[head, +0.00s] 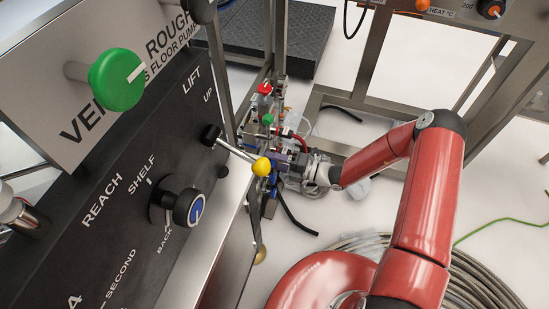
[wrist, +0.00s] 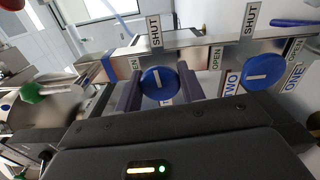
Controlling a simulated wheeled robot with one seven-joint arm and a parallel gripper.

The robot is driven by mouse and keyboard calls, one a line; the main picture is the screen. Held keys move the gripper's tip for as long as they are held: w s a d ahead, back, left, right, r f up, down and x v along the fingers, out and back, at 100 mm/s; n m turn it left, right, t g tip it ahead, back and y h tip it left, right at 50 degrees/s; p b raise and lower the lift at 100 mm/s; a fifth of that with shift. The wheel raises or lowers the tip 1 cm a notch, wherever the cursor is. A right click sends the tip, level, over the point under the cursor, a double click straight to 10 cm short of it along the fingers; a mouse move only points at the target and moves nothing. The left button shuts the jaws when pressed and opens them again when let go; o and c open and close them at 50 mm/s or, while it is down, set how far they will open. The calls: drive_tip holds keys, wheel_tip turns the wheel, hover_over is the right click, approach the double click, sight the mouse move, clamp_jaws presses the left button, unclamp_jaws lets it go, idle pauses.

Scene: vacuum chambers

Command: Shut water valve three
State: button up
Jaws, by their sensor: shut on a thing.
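In the wrist view a round blue valve knob (wrist: 158,80) with a white line sits between the two fingers of my gripper (wrist: 160,90), which is shut on it. A SHUT plate (wrist: 156,28) stands above it and an OPEN plate is at its left. Its name plate is mostly hidden; only a T shows. I cannot tell exactly which plate the line points to. A second blue knob (wrist: 257,72) is to the right, by the plates TWO (wrist: 230,82) and ONE (wrist: 292,80). In the head view my gripper is low at the frame, partly hidden by a lever.
In the head view a black control panel (head: 110,190) fills the left, with a yellow-tipped lever (head: 261,166) sticking out. Red (head: 264,88) and green (head: 268,119) knobs stand near my gripper. Coiled hose (head: 480,285) lies on the floor at lower right.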

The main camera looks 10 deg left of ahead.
drive_tip(key=shift+w+m, duration=0.1)
drive_tip(key=shift+m, duration=0.4)
drive_tip(key=o, duration=1)
drive_tip(key=shift+d, duration=0.1)
drive_tip(key=d, duration=0.7)
drive_tip(key=shift+s+d, duration=0.35)
